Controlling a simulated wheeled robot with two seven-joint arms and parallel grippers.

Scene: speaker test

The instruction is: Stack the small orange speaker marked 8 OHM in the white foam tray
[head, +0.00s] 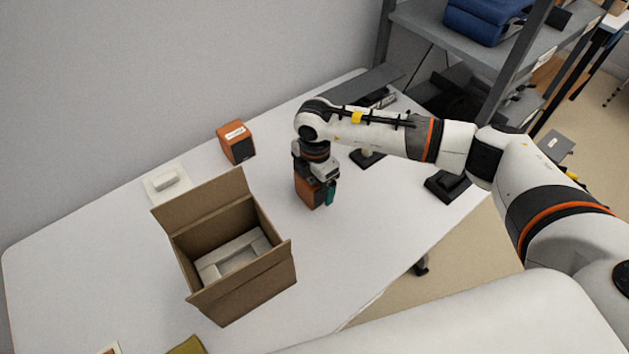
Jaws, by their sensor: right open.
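An orange speaker (306,193) with dark sides stands on the white table, directly under my right gripper (320,190). The right gripper points down over it with open jaws; a teal fingertip shows at the speaker's right side. The other finger is hidden, so I cannot tell whether they touch it. A second orange speaker (237,144) with a white label stands further back left; its label is too small to read. White foam forming a tray (232,252) lies inside the open cardboard box (243,293). No speaker shows in it. My left gripper is not in view.
A white pad (154,190) with a small white block (166,180) lies left of the box. Dark stands (447,186) are at the table's right edge, near a grey shelf (440,36). The box's raised flaps stand around its opening. The table (90,245) is clear at left.

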